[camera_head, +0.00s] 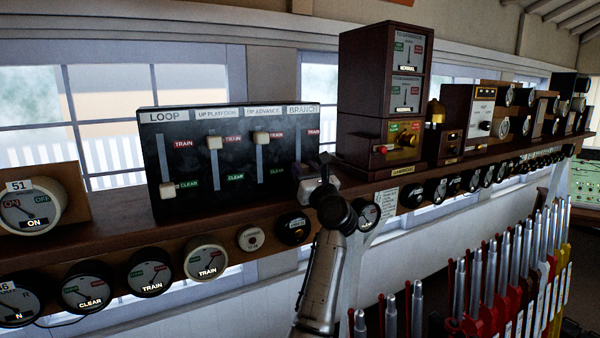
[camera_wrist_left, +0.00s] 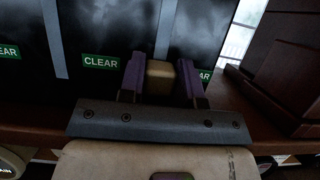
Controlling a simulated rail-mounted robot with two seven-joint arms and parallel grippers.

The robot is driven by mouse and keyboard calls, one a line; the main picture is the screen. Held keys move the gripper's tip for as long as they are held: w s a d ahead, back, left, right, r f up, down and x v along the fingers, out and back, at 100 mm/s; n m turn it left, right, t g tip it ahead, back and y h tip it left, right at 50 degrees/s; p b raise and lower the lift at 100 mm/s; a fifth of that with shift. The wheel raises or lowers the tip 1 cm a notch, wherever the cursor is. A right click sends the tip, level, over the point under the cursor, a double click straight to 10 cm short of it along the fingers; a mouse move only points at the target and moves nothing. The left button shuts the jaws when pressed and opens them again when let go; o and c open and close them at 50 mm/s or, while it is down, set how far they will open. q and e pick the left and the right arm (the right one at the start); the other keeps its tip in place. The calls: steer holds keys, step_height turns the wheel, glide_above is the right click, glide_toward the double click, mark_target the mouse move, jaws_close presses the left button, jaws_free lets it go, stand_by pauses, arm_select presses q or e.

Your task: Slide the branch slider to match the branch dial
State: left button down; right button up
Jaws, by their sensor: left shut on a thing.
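The black slider box (camera_head: 215,150) has several vertical slots, and its rightmost slot is labelled BRANCH (camera_head: 303,110). The branch slider (camera_wrist_left: 160,78) is a tan block at the lower end of its slot, beside a green CLEAR label (camera_wrist_left: 205,76). My left gripper (camera_head: 318,186) is at the bottom of that slot. In the wrist view, its purple fingers are shut on the branch slider from both sides. In the head view, my gripper and wrist mostly hide the slider. No dial can be read as the branch dial. My right gripper is not in view.
The other sliders stand at different heights: LOOP (camera_head: 168,190) low, UP PLATFORM (camera_head: 214,142) and UP ADVANCE (camera_head: 262,138) high. Round dials (camera_head: 207,261) line the shelf front. A wooden instrument (camera_head: 380,90) stands right of the box. Upright levers (camera_head: 495,255) fill the lower right.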

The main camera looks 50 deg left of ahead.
arm_select(q)
steer(key=shift+f, duration=0.2)
steer(key=c, duration=1.1)
jaws_free()
steer(key=shift+f, duration=0.1)
steer(key=o, duration=0.3)
steer(key=shift+d, duration=0.1)
steer(key=b+v, duration=0.4)
steer(key=v, duration=0.9)
steer(key=shift+s+d+b, duration=0.2)
steer(key=shift+d+b, duration=0.15)
steer(key=shift+b, duration=0.05)
